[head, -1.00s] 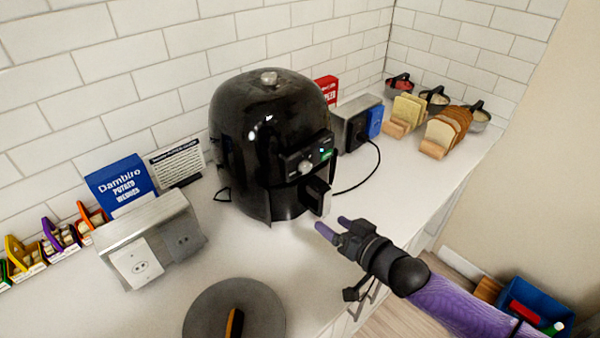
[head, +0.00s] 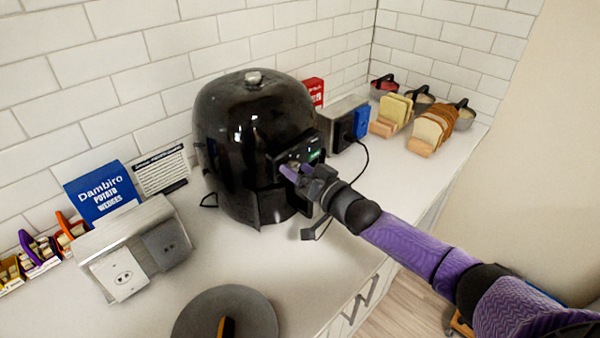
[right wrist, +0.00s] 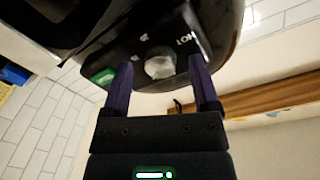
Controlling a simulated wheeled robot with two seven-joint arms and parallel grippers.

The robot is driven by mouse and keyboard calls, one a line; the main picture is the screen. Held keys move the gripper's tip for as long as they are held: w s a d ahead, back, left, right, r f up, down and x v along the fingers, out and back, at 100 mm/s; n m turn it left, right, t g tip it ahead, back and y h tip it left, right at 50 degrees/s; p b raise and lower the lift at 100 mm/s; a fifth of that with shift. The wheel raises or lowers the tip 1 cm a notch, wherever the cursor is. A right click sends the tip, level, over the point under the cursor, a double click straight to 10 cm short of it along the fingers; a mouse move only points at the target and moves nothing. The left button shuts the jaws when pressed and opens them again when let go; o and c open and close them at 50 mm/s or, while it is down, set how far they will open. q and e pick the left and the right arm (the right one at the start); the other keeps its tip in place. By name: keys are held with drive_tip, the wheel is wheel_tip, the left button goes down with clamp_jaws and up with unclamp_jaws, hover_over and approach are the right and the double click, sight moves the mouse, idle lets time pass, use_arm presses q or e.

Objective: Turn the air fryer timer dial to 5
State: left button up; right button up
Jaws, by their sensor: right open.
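The black air fryer (head: 250,135) stands upright on the counter against the tiled wall. The timer dial (right wrist: 160,62) is a round silver knob in the right wrist view. My right gripper (head: 290,170) is at the panel in the head view and partly covers the dial. In the right wrist view its purple fingers (right wrist: 159,82) are open, one on each side of the dial, with gaps visible. Whether the fingertips touch the panel I cannot tell. My left gripper is not in view.
A metal outlet box (head: 135,245) and a blue potato wedges box (head: 103,192) stand left of the fryer. A dark round plate (head: 262,318) lies in front. Bread racks (head: 432,130) stand at the back right. A black cord (head: 352,178) runs right of the fryer.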

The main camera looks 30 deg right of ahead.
drive_tip(key=c, duration=0.4)
clamp_jaws()
drive_tip(key=shift+n, duration=1)
drive_tip(key=n, duration=0.6)
drive_tip(key=shift+f+y+b, duration=0.1)
drive_tip(key=shift+y+b, duration=0.2)
drive_tip(key=n, duration=0.2)
drive_tip(key=shift+n, duration=0.3)
drive_tip(key=shift+n+t, duration=0.3)
drive_tip(key=shift+n, duration=0.6)
